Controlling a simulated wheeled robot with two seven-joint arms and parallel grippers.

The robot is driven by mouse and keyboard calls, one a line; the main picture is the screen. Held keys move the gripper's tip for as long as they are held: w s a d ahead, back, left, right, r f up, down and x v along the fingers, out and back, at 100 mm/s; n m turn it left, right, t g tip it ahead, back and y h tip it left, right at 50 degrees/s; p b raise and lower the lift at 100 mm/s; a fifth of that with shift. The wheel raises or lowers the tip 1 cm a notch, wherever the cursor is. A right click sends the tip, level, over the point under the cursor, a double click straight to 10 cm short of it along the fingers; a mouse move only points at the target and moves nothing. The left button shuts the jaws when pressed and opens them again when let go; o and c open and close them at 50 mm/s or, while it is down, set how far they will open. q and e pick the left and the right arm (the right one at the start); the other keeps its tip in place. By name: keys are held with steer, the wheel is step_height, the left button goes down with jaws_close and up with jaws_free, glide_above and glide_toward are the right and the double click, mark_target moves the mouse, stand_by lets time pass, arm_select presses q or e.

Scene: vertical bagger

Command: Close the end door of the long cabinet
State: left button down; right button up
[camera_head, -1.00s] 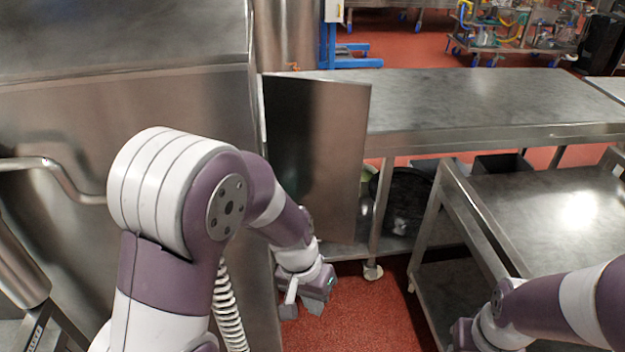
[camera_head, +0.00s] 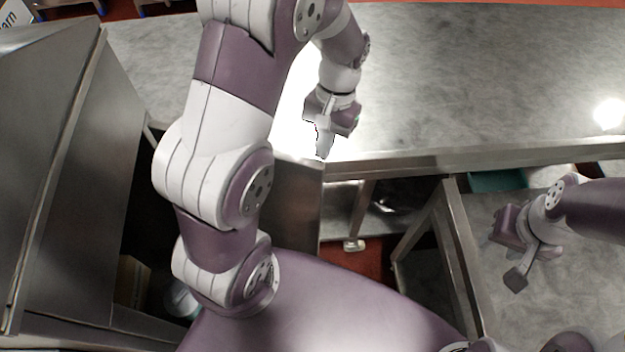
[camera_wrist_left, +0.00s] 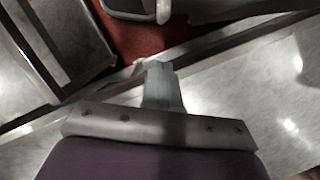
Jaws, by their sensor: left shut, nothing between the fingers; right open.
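The long cabinet (camera_head: 75,190) stands at the left in the head view, its end open and its inside dark. The end door (camera_head: 298,205) is a steel panel that stands open, away from the cabinet, at the front edge of the steel table. My left arm hides much of it. My left gripper (camera_head: 324,148) is shut and empty near the table's front edge, close to the door's top corner; I cannot tell if they touch. Its closed fingers also show in the left wrist view (camera_wrist_left: 162,85). My right gripper (camera_head: 532,264) is open and empty over the cart at the right.
The long steel table (camera_head: 480,75) fills the back. A steel cart (camera_head: 465,255) stands at the right, below my right arm. Red floor shows in a narrow gap between the door and the cart. Some objects lie in the cabinet's dark inside.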

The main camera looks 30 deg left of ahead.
arm_select(q)
steer(key=s+f+p, duration=0.2)
steer(key=s+f, duration=0.2)
steer(key=f, duration=0.3)
steer(key=shift+s+f, duration=0.35)
arm_select(e)
steer(key=shift+w+r, duration=0.65)
steer(key=shift+w, duration=0.05)
arm_select(q)
steer(key=shift+s, duration=0.1)
arm_select(e)
steer(key=shift+s, duration=0.1)
